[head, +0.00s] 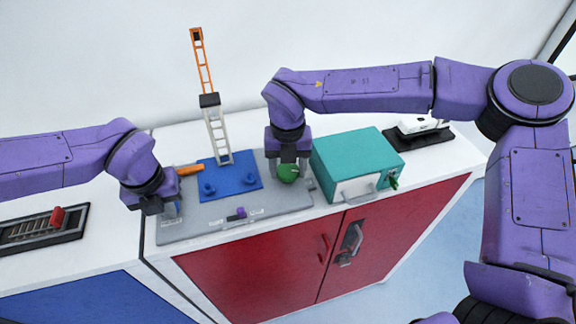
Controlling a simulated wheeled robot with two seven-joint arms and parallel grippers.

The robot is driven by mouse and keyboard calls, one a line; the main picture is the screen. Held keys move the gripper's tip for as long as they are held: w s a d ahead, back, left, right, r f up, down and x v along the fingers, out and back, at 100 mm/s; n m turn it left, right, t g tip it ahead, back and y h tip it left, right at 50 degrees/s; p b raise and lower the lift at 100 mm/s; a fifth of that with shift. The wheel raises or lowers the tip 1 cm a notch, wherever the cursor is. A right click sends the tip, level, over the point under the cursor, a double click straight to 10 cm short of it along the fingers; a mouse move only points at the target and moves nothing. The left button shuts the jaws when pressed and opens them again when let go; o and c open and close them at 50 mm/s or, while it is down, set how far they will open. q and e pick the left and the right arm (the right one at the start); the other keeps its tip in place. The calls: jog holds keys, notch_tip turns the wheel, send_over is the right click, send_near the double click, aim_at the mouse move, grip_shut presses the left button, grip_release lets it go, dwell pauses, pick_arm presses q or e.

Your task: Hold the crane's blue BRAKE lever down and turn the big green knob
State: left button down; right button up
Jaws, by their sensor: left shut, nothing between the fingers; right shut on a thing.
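The big green knob (288,173) sits on the right part of the crane's grey base plate (210,219). My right gripper (289,168) comes down from above and is shut on the knob. The crane (216,135) has a grey lower mast and an orange upper ladder, standing on a blue plate (232,186). My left gripper (172,212) is shut and empty at the left end of the base plate. The blue BRAKE lever is hidden or too small to make out beneath it, so I cannot tell if they touch.
A teal box (357,160) stands right of the knob, close to my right gripper. An orange piece (189,170) lies behind my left gripper. A purple slider (238,213) is at the plate's front. A black tray with a red handle (56,217) is at far left.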

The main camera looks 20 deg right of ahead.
aim_at(288, 171)
jog(key=o, duration=1.1)
jog(key=shift+c, duration=0.2)
notch_tip(288, 171, up, 12)
